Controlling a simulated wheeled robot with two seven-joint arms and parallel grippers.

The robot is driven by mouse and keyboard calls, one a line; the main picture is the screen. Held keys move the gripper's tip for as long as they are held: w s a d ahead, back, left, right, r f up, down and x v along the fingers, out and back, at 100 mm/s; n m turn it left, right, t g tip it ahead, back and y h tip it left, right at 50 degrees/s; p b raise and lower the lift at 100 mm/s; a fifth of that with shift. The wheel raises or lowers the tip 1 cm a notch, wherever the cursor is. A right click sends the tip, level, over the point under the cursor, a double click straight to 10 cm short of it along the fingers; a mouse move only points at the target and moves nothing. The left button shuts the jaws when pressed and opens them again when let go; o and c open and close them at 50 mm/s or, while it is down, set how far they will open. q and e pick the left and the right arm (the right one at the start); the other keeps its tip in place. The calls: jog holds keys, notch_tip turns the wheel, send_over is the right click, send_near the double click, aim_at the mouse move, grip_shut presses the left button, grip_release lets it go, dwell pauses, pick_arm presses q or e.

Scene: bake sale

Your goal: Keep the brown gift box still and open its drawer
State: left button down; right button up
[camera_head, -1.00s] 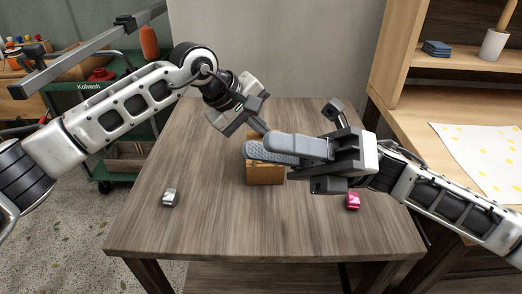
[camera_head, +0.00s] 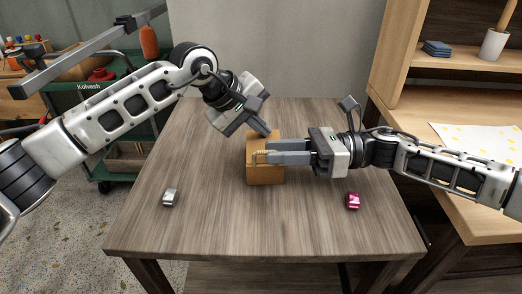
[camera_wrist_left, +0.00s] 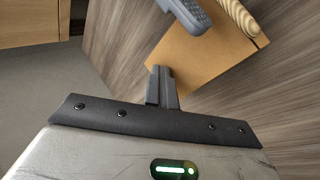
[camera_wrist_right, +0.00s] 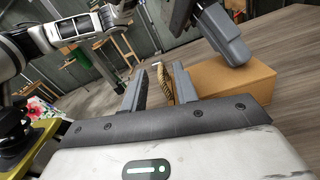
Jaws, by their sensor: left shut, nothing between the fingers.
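The brown gift box (camera_head: 265,174) stands on the wooden table, and it also shows in the left wrist view (camera_wrist_left: 205,58) and right wrist view (camera_wrist_right: 235,80). A ridged tan handle (camera_wrist_right: 165,84) is on one of its sides. My left gripper (camera_head: 266,132) is shut and empty, its tips at the box's back edge; I cannot tell whether they touch. My right gripper (camera_head: 267,152) comes in from the right, low over the box in the head view. Its fingers (camera_wrist_right: 157,86) are apart, with the handle between them, nearer the right finger. The fingers partly hide the box.
A silver-grey small item (camera_head: 170,197) lies left of the box and a pink one (camera_head: 353,200) lies right of it, below my right arm. The table's front is otherwise clear. A wooden desk with shelf (camera_head: 425,108) stands right, a green cart (camera_head: 95,115) left.

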aim_at(261, 151)
pick_arm(q)
jog(key=shift+s+a+f, duration=0.1)
jog(key=shift+f, duration=0.3)
pick_arm(e)
jog(key=shift+s+a, duration=0.1)
jog(key=shift+a, duration=1.8)
grip_shut()
jog(key=s, duration=0.8)
jog(key=shift+d, duration=0.2)
jog(key=shift+w, duration=0.1)
grip_release()
jog(key=shift+d, duration=0.1)
